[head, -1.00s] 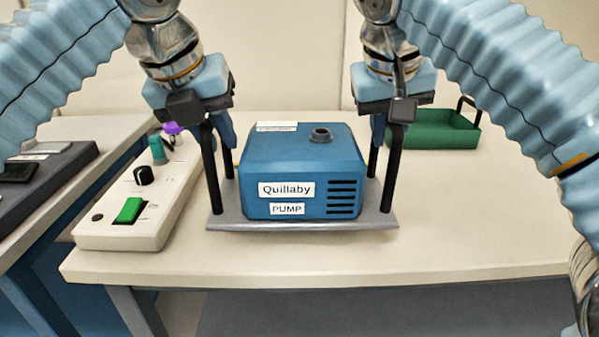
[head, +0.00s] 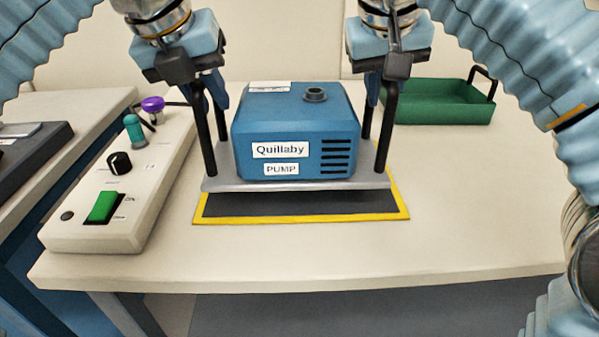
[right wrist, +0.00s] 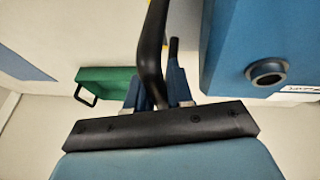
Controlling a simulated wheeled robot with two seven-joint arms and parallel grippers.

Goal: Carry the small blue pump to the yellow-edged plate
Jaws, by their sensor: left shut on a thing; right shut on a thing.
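The blue pump (head: 297,140), labelled Quillaby, is level on a grey base (head: 300,184) with black handles at both ends. My left gripper (head: 216,88) is shut on the left handle (head: 203,130). My right gripper (head: 376,88) is shut on the right handle (head: 385,130). In the right wrist view, the right gripper (right wrist: 160,98) is at a black handle (right wrist: 152,45) beside the pump (right wrist: 240,45). The dark yellow-edged plate (head: 300,219) lies on the table below the base, its front strip showing. The base hides its rear. I cannot tell how large the gap is.
A pale control box (head: 85,225) with a green switch and a black knob stands close at the left. A green tray (head: 440,112) is at the back right, also in the right wrist view (right wrist: 112,78). The table's front and right (head: 480,210) are clear.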

